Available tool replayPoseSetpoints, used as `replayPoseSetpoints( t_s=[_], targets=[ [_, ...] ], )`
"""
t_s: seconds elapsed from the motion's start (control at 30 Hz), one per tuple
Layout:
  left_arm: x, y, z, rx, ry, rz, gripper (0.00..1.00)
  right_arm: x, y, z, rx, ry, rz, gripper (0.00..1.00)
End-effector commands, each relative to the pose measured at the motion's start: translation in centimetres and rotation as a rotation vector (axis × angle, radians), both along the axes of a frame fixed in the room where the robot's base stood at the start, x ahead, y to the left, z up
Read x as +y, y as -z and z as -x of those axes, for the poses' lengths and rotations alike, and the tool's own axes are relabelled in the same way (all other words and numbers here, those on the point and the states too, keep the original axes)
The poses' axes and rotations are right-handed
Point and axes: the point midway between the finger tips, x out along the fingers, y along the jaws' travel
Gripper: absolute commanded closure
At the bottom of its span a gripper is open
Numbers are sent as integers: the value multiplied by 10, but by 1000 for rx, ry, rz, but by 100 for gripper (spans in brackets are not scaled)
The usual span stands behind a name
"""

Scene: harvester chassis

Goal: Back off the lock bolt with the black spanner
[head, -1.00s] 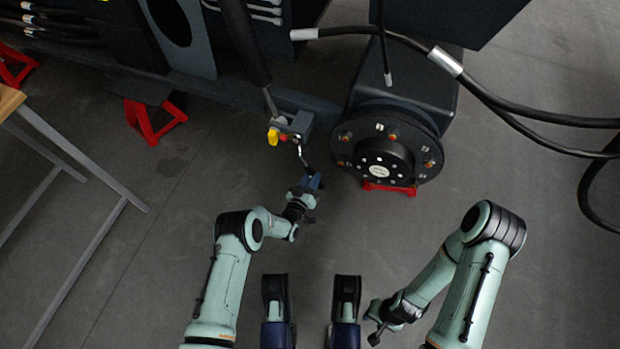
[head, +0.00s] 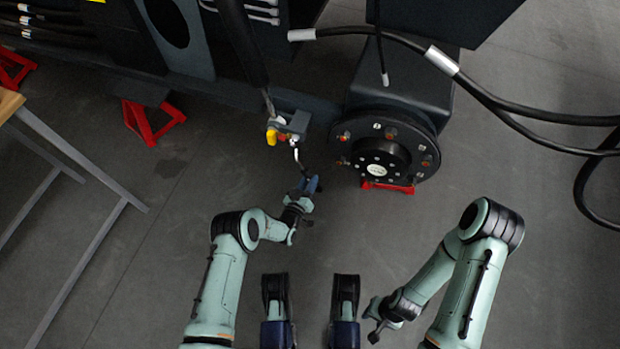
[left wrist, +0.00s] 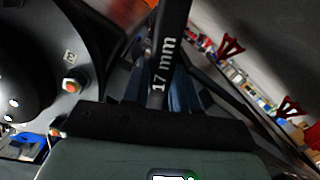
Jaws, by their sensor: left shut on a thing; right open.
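My left gripper (head: 308,186) is shut on the black spanner (head: 302,162), low in front of the chassis. The left wrist view shows the spanner's dark shaft (left wrist: 170,48), marked "17 mm", between the blue fingers (left wrist: 160,90). In the head view the spanner reaches up toward a small grey bracket (head: 299,122) with a yellow part (head: 271,136) and a red part. The spanner's far end is near the bracket's underside; I cannot tell whether it is seated on the lock bolt, which I cannot make out. My right gripper (head: 377,330) is open and empty at the lower right.
A round black hub (head: 381,160) with orange-capped studs is just right of the left gripper. Thick black hoses (head: 510,105) cross the upper right. Red stands (head: 150,122) and a table frame (head: 75,160) are at the left. The floor between the arms is mostly clear.

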Motion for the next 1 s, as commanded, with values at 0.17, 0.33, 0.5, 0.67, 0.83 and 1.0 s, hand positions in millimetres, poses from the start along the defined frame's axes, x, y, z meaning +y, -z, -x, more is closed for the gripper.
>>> replayPoseSetpoints(
  t_s=[0.17,0.33,0.5,0.67,0.83,1.0],
  targets=[
    [3,-3,8,-2,0,1,100,0,-7,1,-1,0,0,57],
    [4,-3,13,-2,0,1,100,0,-10,1,-1,0,0,57],
    [10,-3,30,1,0,0,100,0,-22,3,-4,0,0,57],
    [17,-4,48,-1,0,0,100,0,-34,3,-7,0,0,57],
    [23,-4,67,-1,0,1,100,0,-45,4,-10,0,0,57],
    [29,-3,83,-2,0,1,100,0,-53,4,-13,0,0,57]
  ],
)
